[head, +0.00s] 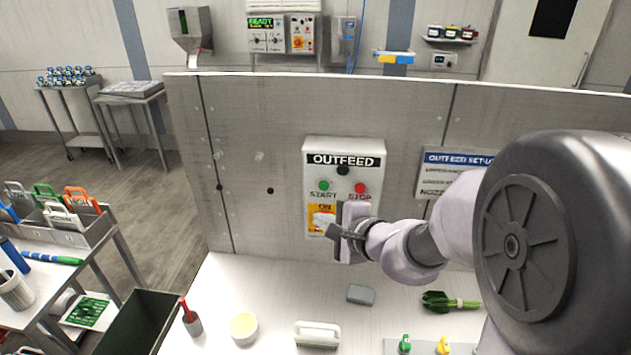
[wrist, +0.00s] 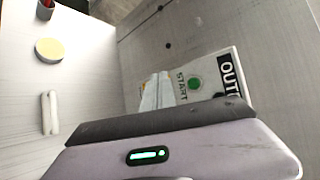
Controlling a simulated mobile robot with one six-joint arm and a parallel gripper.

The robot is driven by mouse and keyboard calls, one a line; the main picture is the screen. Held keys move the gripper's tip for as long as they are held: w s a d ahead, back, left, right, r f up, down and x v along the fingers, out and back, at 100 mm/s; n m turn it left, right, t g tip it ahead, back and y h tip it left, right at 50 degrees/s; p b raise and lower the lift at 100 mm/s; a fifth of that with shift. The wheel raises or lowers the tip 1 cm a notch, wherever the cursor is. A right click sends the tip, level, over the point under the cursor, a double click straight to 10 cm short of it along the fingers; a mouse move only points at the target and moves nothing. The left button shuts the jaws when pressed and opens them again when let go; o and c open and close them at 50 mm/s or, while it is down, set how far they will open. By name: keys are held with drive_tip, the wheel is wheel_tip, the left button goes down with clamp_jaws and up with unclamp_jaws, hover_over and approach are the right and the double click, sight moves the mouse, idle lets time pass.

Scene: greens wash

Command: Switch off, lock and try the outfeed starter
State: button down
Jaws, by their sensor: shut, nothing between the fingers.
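The OUTFEED starter (head: 375,212) is a pale box on the grey panel. In the head view it has a green START button (head: 323,186), a red STOP button (head: 360,188) and a dark round part (head: 343,170) under its title. A yellow switch plate (head: 318,212) marked ON is at its lower left, partly covered. My gripper (head: 335,232) is shut and empty in front of the box's lower part; I cannot tell whether it touches. In the wrist view, the starter (wrist: 216,82) and START button (wrist: 194,83) show beyond my gripper; the switch is mostly hidden.
A rack (head: 75,238) of colored handled items stands on the left table. A dark green bin (head: 135,322), red-handled tool (head: 190,318), yellow-topped cup (head: 244,328), brush (head: 317,334), grey block (head: 361,294) and leafy greens (head: 448,301) are below. An outfeed sign (head: 455,172) is right.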

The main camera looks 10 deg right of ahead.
sight(324, 186)
drive_tip(key=w+d+p, duration=0.2)
drive_tip(key=w+p, duration=0.1)
drive_tip(key=w, duration=0.5)
drive_tip(key=shift+w+d, duration=0.2)
drive_tip(key=shift+d, duration=0.05)
drive_tip(key=shift+w, duration=0.1)
idle(1.8)
drive_tip(key=shift+w+d, duration=0.1)
drive_tip(key=shift+w, duration=0.2)
drive_tip(key=shift+w+d+b, duration=0.15)
drive_tip(key=shift+w+b, duration=0.15)
drive_tip(key=shift+w, duration=0.15)
idle(0.5)
idle(0.4)
drive_tip(key=shift+s+a+b, duration=0.25)
drive_tip(key=shift+s+b, duration=0.55)
drive_tip(key=shift+s, duration=0.05)
